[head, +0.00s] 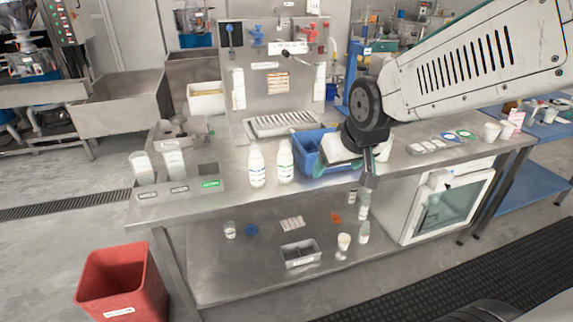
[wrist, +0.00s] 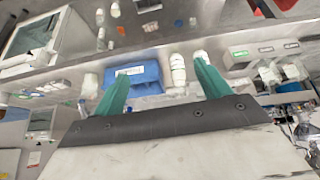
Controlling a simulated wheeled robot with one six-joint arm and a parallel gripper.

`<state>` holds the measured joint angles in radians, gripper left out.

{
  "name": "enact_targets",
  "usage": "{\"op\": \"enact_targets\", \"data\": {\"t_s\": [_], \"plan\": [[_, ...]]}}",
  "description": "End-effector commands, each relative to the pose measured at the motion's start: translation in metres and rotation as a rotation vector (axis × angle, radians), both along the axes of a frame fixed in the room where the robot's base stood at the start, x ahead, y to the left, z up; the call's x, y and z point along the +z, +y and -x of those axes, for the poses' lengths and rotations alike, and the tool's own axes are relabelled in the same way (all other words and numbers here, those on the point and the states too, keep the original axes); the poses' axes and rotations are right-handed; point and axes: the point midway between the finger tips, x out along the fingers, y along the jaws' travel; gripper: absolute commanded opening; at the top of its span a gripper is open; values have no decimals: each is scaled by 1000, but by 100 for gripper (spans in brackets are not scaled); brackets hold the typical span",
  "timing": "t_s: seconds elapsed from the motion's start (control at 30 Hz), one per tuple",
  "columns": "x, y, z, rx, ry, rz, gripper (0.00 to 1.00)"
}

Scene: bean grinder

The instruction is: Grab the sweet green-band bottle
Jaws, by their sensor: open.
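Two white bottles stand upright side by side on the steel table, left of the blue bin: a left bottle (head: 257,166) and a right bottle (head: 285,162). Their bands are too small to read, so I cannot tell which has a green band. In the wrist view, white bottles (wrist: 177,70) show beyond and between my fingers, close to the right finger. My gripper (wrist: 161,72) has its two teal fingers spread with nothing between them. In the head view, my gripper hangs by the blue bin, right of the bottles, with its fingers partly hidden.
The blue bin (head: 309,150) stands beside the bottles; it shows in the wrist view (wrist: 143,78). A tray with green, grey and dark labels (head: 210,184) is left. Small bottles and cups sit on the lower shelf. A red bin (head: 122,282) is on the floor.

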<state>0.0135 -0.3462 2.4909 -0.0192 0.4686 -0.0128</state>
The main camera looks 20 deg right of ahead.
Motion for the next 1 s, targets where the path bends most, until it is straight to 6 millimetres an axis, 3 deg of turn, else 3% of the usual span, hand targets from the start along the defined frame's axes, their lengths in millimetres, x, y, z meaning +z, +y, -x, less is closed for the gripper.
{"op": "enact_targets", "data": {"t_s": [0.03, 0.2, 0.4, 0.5, 0.7, 1.0], "plan": [[-12, -1, -27, 3, -48, 1, 75], [-41, 1, -110, 19, -272, 5, 75], [-81, 10, -183, 52, -534, -15, 75], [-102, 14, -208, 63, -666, -26, 75], [-138, 21, -228, 81, -890, -52, 75], [-155, 25, -231, 89, -1036, -72, 75]]}}
